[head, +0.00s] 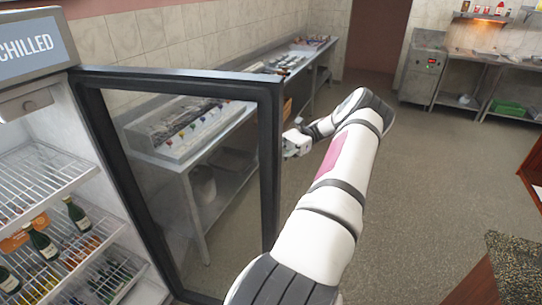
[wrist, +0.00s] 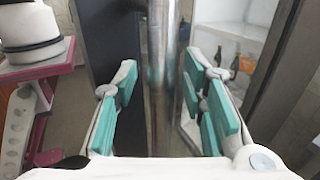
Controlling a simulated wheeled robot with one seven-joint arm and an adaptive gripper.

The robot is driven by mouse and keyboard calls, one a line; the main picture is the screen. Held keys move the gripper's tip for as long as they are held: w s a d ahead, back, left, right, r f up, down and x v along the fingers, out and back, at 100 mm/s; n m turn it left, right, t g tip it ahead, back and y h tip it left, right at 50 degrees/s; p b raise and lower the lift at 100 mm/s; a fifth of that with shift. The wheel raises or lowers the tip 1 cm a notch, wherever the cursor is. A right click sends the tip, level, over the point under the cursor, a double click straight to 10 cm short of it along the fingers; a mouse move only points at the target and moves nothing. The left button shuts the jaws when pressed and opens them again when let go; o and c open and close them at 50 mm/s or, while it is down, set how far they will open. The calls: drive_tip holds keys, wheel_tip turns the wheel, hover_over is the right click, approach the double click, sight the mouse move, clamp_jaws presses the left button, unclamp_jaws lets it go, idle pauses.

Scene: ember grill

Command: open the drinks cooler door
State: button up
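The drinks cooler (head: 50,125) stands at the left in the head view under a "CHILLED" sign. Its dark-framed glass door (head: 273,170) stands swung wide open, with the shelves exposed. My gripper (head: 294,143) is at the outer edge of the door, partly hidden, so its fingers are not clear there. In the wrist view my gripper (wrist: 161,65) has its teal-padded fingers spread apart. The upright metal door handle (wrist: 160,115) runs between them. A gap shows on the left side of the bar; the right pads look close to it, and contact cannot be told.
A steel counter (head: 165,160) runs along the wall behind the door. Steel tables (head: 480,62) stand at the back right. A speckled counter (head: 515,265) is at the lower right. The middle floor is clear.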

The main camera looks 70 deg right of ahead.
drive_tip(key=shift+r, duration=0.1)
wheel_tip(320, 180, up, 10)
drive_tip(key=shift+f, duration=0.15)
idle(0.8)
